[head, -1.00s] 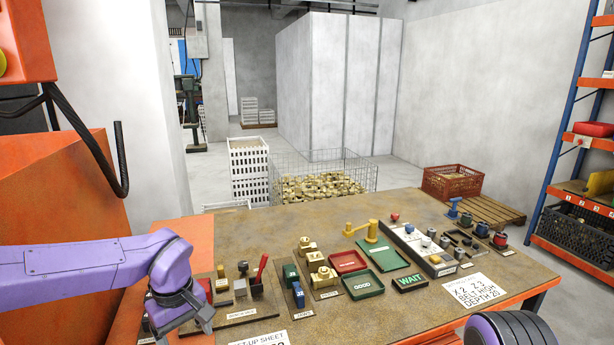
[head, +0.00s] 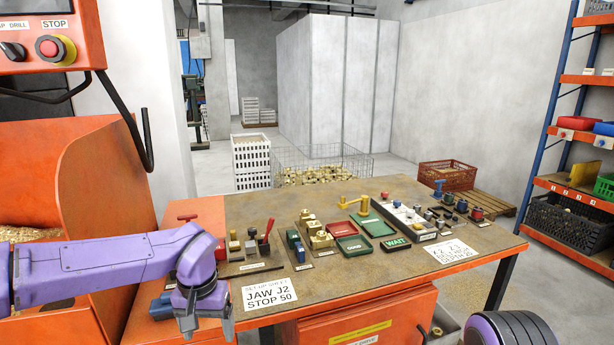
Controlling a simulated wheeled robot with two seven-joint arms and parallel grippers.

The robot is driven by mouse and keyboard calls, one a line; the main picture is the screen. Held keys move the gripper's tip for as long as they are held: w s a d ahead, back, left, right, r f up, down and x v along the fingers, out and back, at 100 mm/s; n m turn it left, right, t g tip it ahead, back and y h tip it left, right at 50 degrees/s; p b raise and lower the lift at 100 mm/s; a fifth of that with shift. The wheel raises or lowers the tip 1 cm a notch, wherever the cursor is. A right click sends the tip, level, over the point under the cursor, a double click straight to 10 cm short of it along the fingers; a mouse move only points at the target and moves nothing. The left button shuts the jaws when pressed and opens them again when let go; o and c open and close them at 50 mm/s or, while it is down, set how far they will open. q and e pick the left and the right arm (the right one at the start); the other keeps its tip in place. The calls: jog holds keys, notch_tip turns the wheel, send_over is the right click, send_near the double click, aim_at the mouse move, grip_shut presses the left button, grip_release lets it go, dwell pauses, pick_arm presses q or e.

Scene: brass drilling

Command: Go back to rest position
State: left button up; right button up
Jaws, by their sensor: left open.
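My left gripper (head: 206,326) hangs at the lower left, in front of the table's near edge. Its fingers point down, are apart, and show nothing between them. My purple left arm comes in from the left. At the bottom right a dark and purple rounded part of my own body shows. My right gripper does not show. The workbench (head: 400,273) carries its parts and trays, and my left gripper is apart from them.
A set-up sheet (head: 270,292) lies just right of my gripper. The orange machine (head: 100,180) with a stop button (head: 52,48) stands at the left. Red and green trays (head: 353,245) lie mid-bench. An orange drawer cabinet (head: 330,318) is under the bench. A shelf rack (head: 570,185) stands at right.

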pick_arm(q)
jog(key=s+a+f+n+t+y, duration=0.1)
jog(key=s+a+f+y, duration=0.15)
jog(key=f, duration=0.45)
jog(key=s+a+f+n+t+y, duration=0.1)
jog(key=s+a+f+n+y, duration=0.2)
jog(key=f, duration=0.5)
jog(key=s+a+f+t+y, duration=0.1)
jog(key=s+a+f+y, duration=0.2)
jog(key=f, duration=0.4)
jog(key=s+a+f+n+h, duration=0.1)
jog(key=s+f, duration=0.3)
jog(key=s, duration=0.6)
jog(key=s+a+f+n+h, duration=0.1)
jog(key=s+f+h, duration=0.3)
jog(key=s, duration=0.6)
jog(key=shift+s+f, duration=0.25)
jog(key=shift+s, duration=0.1)
